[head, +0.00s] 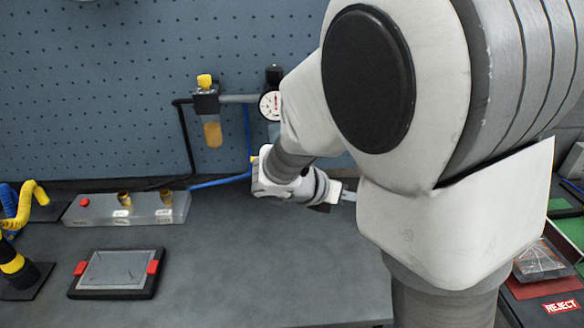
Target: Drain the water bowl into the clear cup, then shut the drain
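On the pegboard wall, an air unit with a yellow knob (205,80) carries an amber bowl (212,133) below it. A pipe leads right to a second unit with a black knob (273,74) and a round gauge (270,105). A pale bluish piece (273,130), possibly the water bowl, shows below the gauge, mostly hidden by my arm. Its drain is not visible. I see no clear cup; my arm covers much of the right side. My gripper (346,195) is low over the bench, pointing right, partly behind my arm. Its finger opening cannot be made out.
A grey block (128,209) with a red button and brass fittings stands at the back left. A black-framed tray (115,274) with red clips lies in front. Yellow and blue coiled hoses (22,210) are far left. The middle bench is clear.

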